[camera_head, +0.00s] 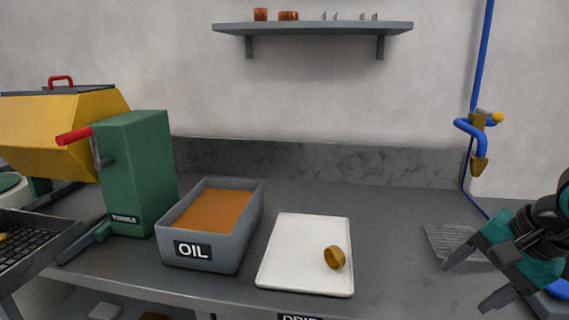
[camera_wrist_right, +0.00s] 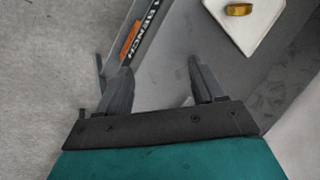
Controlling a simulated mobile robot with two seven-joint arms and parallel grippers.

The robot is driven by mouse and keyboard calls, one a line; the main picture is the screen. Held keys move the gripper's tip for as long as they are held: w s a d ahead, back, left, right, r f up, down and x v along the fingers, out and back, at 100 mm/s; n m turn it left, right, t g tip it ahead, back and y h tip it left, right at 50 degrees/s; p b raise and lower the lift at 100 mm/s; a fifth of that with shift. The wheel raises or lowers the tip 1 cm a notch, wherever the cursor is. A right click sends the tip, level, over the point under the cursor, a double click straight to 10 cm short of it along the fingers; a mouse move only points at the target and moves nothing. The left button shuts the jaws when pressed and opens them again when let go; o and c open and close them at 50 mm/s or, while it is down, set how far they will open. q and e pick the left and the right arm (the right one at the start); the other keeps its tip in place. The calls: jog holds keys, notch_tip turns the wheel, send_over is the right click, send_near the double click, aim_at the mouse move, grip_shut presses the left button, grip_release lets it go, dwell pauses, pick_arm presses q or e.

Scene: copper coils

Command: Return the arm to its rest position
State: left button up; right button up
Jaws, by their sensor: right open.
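My right gripper (camera_head: 462,284) is at the right of the head view, with its two dark fingers spread apart and nothing between them. It is to the right of the white tray, apart from it. In the right wrist view my right gripper (camera_wrist_right: 158,88) also shows open and empty, over the edge of the bench. My left gripper is in neither view. A copper-coloured coil (camera_head: 334,258) lies on the white tray (camera_head: 300,235). The coil shows at the top of the right wrist view (camera_wrist_right: 238,9).
A grey bin marked OIL (camera_head: 205,262) stands left of the tray. A green and yellow tumbler machine (camera_head: 138,170) stands further left, beside a dark mesh tray (camera_head: 30,250). A blue pipe with a tap (camera_head: 478,130) runs down the wall. A shelf (camera_head: 315,28) hangs above.

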jog(key=s+a+m+t+y+p, duration=0.1)
jog(key=a+m+y+p, duration=0.1)
jog(key=a+m+y, duration=1.35)
jog(key=w+d+f+m+t+h+p, duration=0.15)
jog(key=f+m+t+h, duration=0.45)
jog(key=m, duration=0.9)
jog(key=d+f+m+t+h, duration=0.2)
jog(key=f+m+t+h, duration=0.4)
jog(key=m, duration=0.8)
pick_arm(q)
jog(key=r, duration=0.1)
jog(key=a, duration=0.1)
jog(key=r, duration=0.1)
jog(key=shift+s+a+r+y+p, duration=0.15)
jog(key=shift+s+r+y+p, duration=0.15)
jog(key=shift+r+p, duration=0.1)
pick_arm(e)
jog(key=s+a+f+m+g+h, duration=0.1)
jog(key=s+f+m+g+h, duration=0.3)
jog(key=s+f+m, duration=0.6)
notch_tip(320, 180, down, 5)
jog(key=m+g, duration=0.2)
jog(key=m, duration=0.1)
jog(key=shift+g, duration=0.3)
jog(key=shift+a, duration=0.1)
